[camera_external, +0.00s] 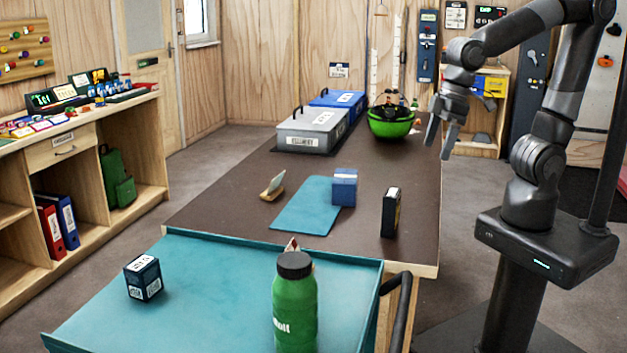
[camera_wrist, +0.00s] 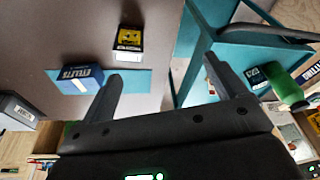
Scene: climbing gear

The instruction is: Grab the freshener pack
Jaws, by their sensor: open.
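No label that I can read names the freshener pack, so I cannot tell for sure which box it is. An upright black box with a yellow marking (camera_external: 391,212) stands at the brown table's right edge; in the wrist view it shows at the top (camera_wrist: 130,42). A blue box (camera_external: 344,187) stands on a teal mat (camera_external: 308,212); it also shows in the wrist view (camera_wrist: 82,80). A dark blue box (camera_external: 143,278) sits on the teal tray top. My gripper (camera_external: 440,140) is open and empty, raised beyond the table's right side; its fingers also show in the wrist view (camera_wrist: 165,78).
A green bottle (camera_external: 295,305) stands at the front of the teal tray top (camera_external: 215,265). A small wooden stand with a card (camera_external: 272,188) is left of the mat. A grey case (camera_external: 312,130), blue case (camera_external: 338,100) and green helmet (camera_external: 391,122) fill the table's far end.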

